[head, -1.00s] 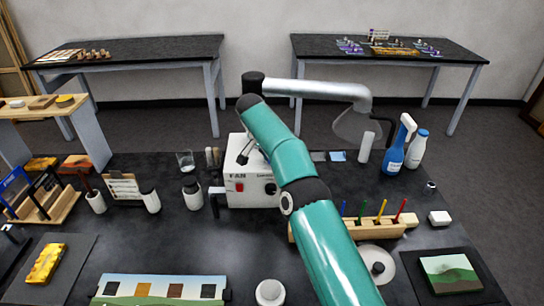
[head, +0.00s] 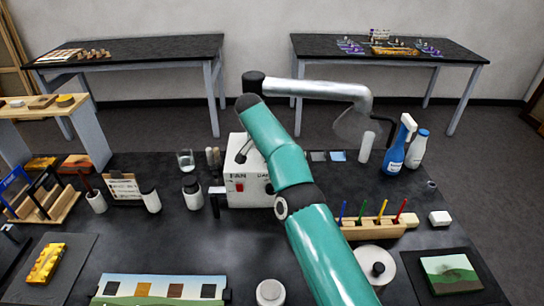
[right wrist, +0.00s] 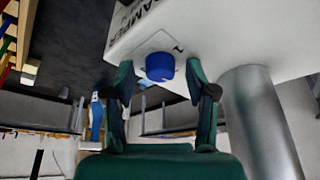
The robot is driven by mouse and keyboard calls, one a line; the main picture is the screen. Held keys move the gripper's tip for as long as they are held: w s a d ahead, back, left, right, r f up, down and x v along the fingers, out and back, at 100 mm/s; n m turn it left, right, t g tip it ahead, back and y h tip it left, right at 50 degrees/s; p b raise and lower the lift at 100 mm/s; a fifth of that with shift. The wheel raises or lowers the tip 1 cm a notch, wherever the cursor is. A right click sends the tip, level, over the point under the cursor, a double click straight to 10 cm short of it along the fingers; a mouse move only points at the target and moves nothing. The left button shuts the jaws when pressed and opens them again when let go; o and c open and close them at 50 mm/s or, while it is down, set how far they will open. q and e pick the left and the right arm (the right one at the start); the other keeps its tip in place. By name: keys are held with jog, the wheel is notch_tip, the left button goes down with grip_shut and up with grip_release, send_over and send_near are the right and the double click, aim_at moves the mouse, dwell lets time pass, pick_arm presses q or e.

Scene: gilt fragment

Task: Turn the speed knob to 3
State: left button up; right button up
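The white fan box (head: 237,150) stands at the back middle of the black table, with FAN lettering and a red switch (head: 239,187) on its front. My right arm covers its right part in the head view. In the right wrist view, a blue knob (right wrist: 160,67) sits on the white box (right wrist: 215,30) near lettering that reads partly as DAMPER. My right gripper (right wrist: 159,78) is open, with one finger on each side of the blue knob and visible gaps to it. I cannot make out a speed label or numbers. My left gripper does not show.
A silver duct (head: 320,89) with a hood rises behind the box; its pipe (right wrist: 262,120) is close to my right gripper. A wooden rack (head: 375,228) with coloured sticks, a round lid (head: 372,258) and a blue spray bottle (head: 394,155) stand right. Jars (head: 193,193) stand left.

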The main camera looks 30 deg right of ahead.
jog(key=shift+a+r, duration=0.2)
jog(key=shift+r, duration=0.2)
jog(key=shift+s+a+r, duration=0.15)
jog(key=shift+a, duration=0.35)
jog(key=s+a, duration=0.3)
jog(key=a, duration=0.7)
jog(key=shift+s+a, duration=0.2)
jog(key=shift+a, duration=0.1)
